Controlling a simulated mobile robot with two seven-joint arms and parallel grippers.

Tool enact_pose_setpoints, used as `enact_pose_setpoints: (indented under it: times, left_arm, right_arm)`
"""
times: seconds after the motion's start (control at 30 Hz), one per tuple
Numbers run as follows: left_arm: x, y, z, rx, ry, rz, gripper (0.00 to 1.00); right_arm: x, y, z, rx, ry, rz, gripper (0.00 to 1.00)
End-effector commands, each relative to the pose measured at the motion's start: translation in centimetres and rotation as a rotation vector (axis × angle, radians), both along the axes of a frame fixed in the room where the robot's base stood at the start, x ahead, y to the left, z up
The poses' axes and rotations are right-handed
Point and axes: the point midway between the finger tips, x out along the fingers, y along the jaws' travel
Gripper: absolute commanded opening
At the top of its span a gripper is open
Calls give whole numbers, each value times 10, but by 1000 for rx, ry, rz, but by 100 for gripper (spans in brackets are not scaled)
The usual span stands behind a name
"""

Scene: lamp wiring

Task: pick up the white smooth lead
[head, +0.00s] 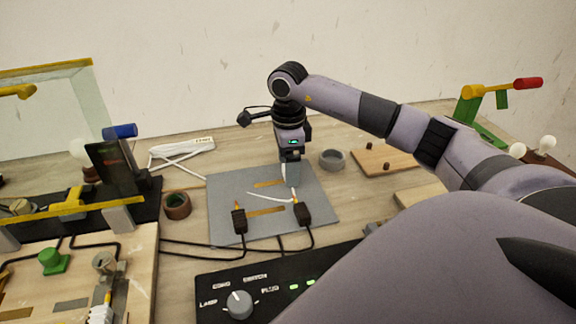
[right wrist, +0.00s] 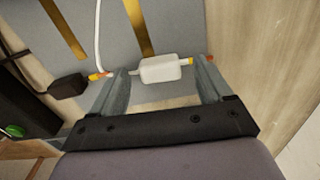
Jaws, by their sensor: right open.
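The white smooth lead (head: 268,197) lies as a thin curved line on the grey mat (head: 228,180). In the right wrist view the white lead (right wrist: 98,35) bends down to an orange and copper end just outside the left finger. My right gripper (head: 291,180) is low over the mat beside the lead's right end. In the wrist view its jaws (right wrist: 162,66) are open, with a small white block (right wrist: 160,69) in the gap between them. I cannot tell whether the block belongs to the lead. My left gripper is not in view.
Two black clips (head: 239,220) (head: 303,214) with cables sit on the mat's front part. A black panel with a knob (head: 239,304) is in front. A grey ring (head: 332,159) and wooden board (head: 384,159) are to the right; a brown ring (head: 177,205) is left.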

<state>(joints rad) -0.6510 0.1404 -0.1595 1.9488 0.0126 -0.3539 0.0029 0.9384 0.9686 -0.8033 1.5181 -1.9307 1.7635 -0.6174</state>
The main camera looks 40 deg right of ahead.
Motion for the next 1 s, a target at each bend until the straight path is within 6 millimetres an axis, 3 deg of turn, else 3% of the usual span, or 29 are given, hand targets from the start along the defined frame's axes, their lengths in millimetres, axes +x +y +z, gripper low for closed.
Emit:
enact_pose_setpoints:
  times: [0.07, 0.2, 0.27, 0.67, 0.87, 1.0]
  left_arm:
    - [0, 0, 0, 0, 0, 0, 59]
    - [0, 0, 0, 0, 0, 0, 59]
    - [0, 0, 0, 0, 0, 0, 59]
    - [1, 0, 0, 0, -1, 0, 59]
    - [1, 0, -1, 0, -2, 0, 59]
    - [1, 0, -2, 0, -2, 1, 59]
  right_arm:
    - [0, 0, 0, 0, 0, 0, 79]
    - [0, 0, 0, 0, 0, 0, 33]
    - [0, 0, 0, 0, 0, 0, 19]
    - [1, 0, 6, 0, -2, 0, 19]
    - [1, 0, 30, 0, -5, 1, 19]
    - [1, 0, 60, 0, -7, 0, 19]
